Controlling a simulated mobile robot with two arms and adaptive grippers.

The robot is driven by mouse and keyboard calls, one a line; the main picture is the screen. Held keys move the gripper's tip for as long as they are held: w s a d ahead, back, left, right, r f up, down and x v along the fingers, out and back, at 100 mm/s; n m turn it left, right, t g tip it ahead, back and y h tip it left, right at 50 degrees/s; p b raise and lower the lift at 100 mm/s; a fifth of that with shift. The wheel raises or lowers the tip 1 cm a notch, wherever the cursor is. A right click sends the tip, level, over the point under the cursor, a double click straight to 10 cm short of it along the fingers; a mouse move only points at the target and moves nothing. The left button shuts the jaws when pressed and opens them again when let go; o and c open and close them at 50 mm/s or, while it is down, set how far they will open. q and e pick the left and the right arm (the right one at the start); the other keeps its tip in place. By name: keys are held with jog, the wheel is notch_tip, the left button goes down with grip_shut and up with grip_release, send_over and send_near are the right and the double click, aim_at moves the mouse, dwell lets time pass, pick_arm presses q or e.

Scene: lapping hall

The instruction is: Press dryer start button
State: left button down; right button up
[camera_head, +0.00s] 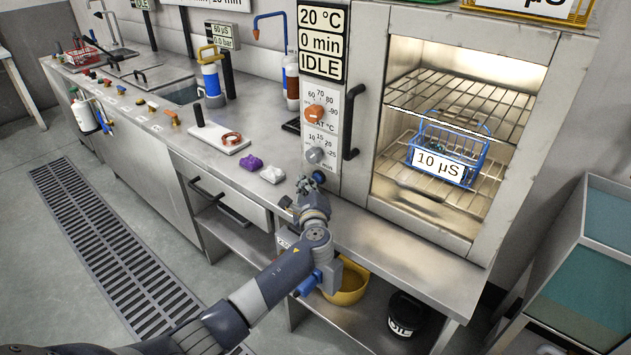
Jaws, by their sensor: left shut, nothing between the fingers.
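The dryer (455,215) stands at the right of the bench, with a lit chamber and a dark door handle (352,122). Its display (320,43) reads 20 °C, 0 min, IDLE. Below are an orange temperature knob (314,113) and a grey timer knob (315,155). My left gripper (304,187) is shut and empty, just below the timer knob at the panel's lower end. A small blue round part (319,177) shows beside the fingertips; I cannot tell whether it is the start button or whether the gripper touches it. My right gripper is not in view.
A blue basket (447,160) labelled 10 µS sits on a rack inside the dryer. Purple and white lumps and a white board (220,138) lie on the bench left of my gripper. A yellow bowl (346,284) and a black bucket (407,314) stand below.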

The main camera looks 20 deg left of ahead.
pick_arm(q)
jog(key=shift+w+d+b, duration=0.15)
jog(key=shift+w+b, duration=0.15)
jog(key=shift+w, duration=0.15)
dwell(0.8)
jog(key=shift+s, duration=0.1)
jog(key=shift+s+a+p, duration=0.25)
jog(key=shift+s+p, duration=0.4)
jog(key=shift+s, duration=0.15)
jog(key=shift+s+a+p, duration=0.1)
jog(key=shift+s+p, duration=0.2)
jog(key=shift+s+a+r+p, duration=0.1)
jog(key=shift+s+a+p, duration=0.1)
jog(key=shift+s+p, duration=0.35)
jog(key=shift+s+a+p, duration=0.15)
jog(key=shift+s+p, duration=0.1)
jog(key=shift+s, duration=0.45)
jog(key=shift+s+a+p, duration=0.25)
jog(key=shift+s+p, duration=0.1)
jog(key=shift+s, duration=0.55)
